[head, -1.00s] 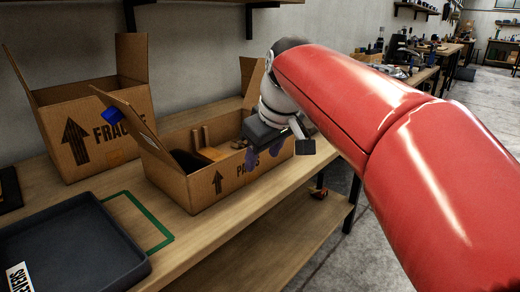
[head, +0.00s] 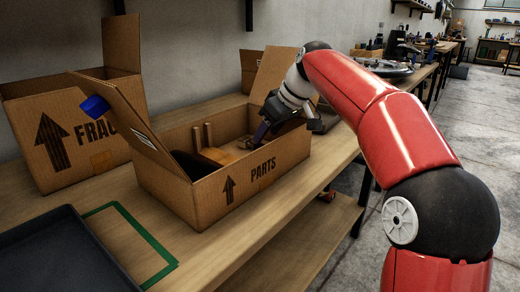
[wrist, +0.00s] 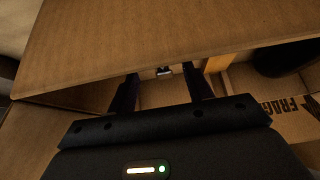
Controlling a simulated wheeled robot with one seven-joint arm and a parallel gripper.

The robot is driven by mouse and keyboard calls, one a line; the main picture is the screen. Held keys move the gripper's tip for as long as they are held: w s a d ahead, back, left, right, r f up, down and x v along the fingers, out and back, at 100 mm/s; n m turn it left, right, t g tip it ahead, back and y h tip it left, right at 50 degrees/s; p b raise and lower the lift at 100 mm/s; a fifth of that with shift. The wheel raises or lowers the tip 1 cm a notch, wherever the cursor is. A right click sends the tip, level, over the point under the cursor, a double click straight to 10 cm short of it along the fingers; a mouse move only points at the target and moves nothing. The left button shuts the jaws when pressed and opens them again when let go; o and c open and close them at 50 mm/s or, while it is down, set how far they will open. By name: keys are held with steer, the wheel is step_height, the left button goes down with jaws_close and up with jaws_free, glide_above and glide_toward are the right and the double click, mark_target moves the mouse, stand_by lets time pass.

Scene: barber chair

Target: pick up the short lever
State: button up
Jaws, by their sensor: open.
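The PARTS box (head: 225,185) stands open on the wooden bench. My gripper (head: 262,133) is over its right part, fingers pointing down into it. In the wrist view my gripper (wrist: 162,84) is open, with nothing held between its two dark fingers. A small dark and silvery piece (wrist: 164,71) shows just beyond the fingertips, partly cut off by a cardboard flap (wrist: 150,35). It may be the short lever, but I cannot tell. A wooden piece with upright posts (head: 214,154) and a dark rounded thing (head: 194,166) are also in the box.
The FRAGILE box (head: 70,130) stands to the left. A dark tray (head: 60,255) and a green outline (head: 140,235) are at the front left. The bench front is otherwise clear.

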steer(key=b+x, duration=0.1)
steer(key=x, duration=0.3)
steer(key=shift+w+f, duration=0.1)
steer(key=shift+f, duration=0.3)
steer(key=shift+c, duration=0.3)
steer(key=shift+r, duration=0.1)
jaws_close()
